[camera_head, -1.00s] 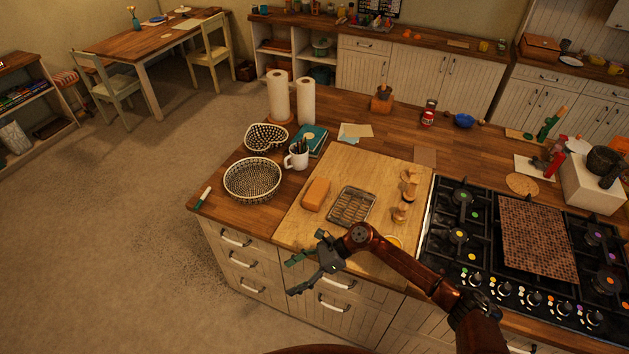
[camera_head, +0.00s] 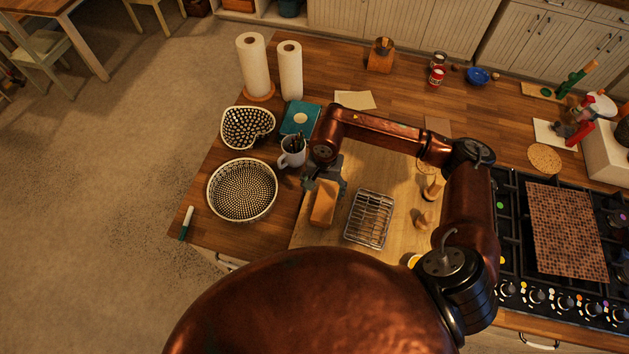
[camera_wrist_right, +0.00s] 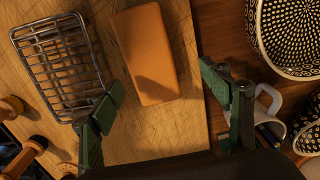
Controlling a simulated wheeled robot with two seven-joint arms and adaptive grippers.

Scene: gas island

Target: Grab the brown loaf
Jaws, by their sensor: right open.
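The brown loaf (camera_head: 323,203) is a plain orange-brown block lying on the wooden board (camera_head: 297,233), left of the wire rack. In the right wrist view the loaf (camera_wrist_right: 145,55) lies ahead of and between the spread fingers, with neither finger touching it. My right gripper (camera_head: 326,181) is open and empty at the loaf's far end, above the board; its green fingers also show in the right wrist view (camera_wrist_right: 165,105). My own arm partly hides the board behind the gripper. My left gripper is not in view.
A wire rack (camera_head: 369,219) stands right of the loaf. A white mug (camera_head: 291,153) with dark items is close left of my gripper. Small wooden pieces (camera_head: 424,219) stand right of the rack, with the stove (camera_head: 509,250) beyond.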

